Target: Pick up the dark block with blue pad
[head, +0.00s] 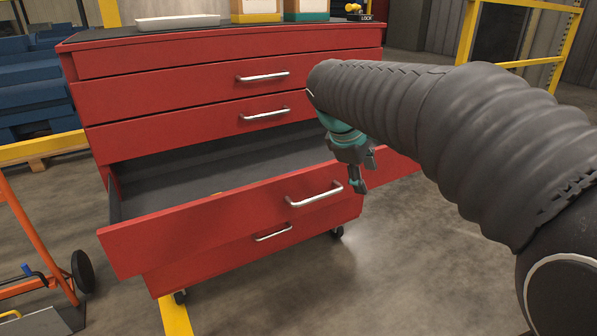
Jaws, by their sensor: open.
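I cannot make out a dark block with a blue pad anywhere in the head view. My gripper (360,183) hangs pointing down just beyond the right end of the handle of the pulled-out red drawer (240,222). It is open and holds nothing that I can see. I cannot tell whether it touches the handle.
The red tool cabinet (180,97) stands on casters, its other drawers shut. On its top are a pale flat box (178,21), boxes and a black lock item (360,14). An orange hand truck (35,235) stands at left. Grey floor is free at right.

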